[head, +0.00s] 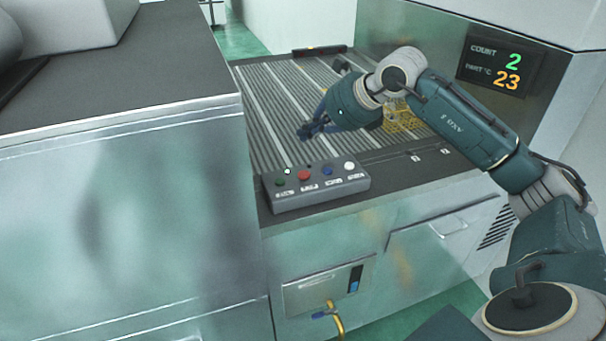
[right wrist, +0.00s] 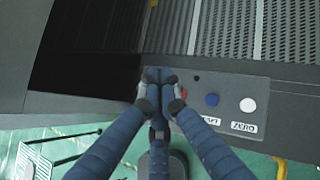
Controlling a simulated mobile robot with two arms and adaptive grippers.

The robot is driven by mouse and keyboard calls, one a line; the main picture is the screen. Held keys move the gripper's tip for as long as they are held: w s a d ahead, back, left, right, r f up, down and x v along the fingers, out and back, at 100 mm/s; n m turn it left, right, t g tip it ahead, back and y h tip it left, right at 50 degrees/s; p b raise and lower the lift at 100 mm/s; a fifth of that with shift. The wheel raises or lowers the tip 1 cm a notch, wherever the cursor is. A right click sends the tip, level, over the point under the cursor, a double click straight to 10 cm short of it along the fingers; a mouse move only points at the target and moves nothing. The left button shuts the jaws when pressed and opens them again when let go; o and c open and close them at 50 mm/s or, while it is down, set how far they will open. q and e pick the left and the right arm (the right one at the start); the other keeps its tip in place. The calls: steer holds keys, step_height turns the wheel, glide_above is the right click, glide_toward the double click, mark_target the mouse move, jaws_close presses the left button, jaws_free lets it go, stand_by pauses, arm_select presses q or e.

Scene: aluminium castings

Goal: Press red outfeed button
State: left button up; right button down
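The grey control box (head: 318,198) sits at the front left corner of the ribbed machine bed. It bears a green button (head: 280,183), the red button (head: 304,174), a blue button (head: 327,170) and a white button (head: 349,165). My right gripper (head: 304,132) is above and behind the box in the head view, apart from the buttons. In the right wrist view its fingertips (right wrist: 158,76) are together with nothing seen between them. There the red button (right wrist: 184,93) shows only partly beside the right finger, and the green one is hidden. My left gripper is out of view.
The ribbed bed (head: 275,95) runs back from the box. A yellow wire basket (head: 404,120) stands on it behind my right forearm. A panel (head: 498,66) reads count 2 and part °C 23. A large metal cabinet (head: 120,190) stands close on the left.

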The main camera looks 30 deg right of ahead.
mark_target(308, 174)
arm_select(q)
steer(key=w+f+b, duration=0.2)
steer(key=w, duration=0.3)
arm_select(e)
step_height(308, 174, down, 3)
steer(key=shift+f, duration=0.1)
step_height(308, 174, down, 2)
steer(key=shift+s+f+b, duration=0.1)
steer(key=shift+f+b, duration=0.1)
steer(key=shift+b, duration=0.85)
step_height(308, 174, down, 3)
steer(key=shift+r+b, duration=0.1)
steer(key=shift+b, duration=1.15)
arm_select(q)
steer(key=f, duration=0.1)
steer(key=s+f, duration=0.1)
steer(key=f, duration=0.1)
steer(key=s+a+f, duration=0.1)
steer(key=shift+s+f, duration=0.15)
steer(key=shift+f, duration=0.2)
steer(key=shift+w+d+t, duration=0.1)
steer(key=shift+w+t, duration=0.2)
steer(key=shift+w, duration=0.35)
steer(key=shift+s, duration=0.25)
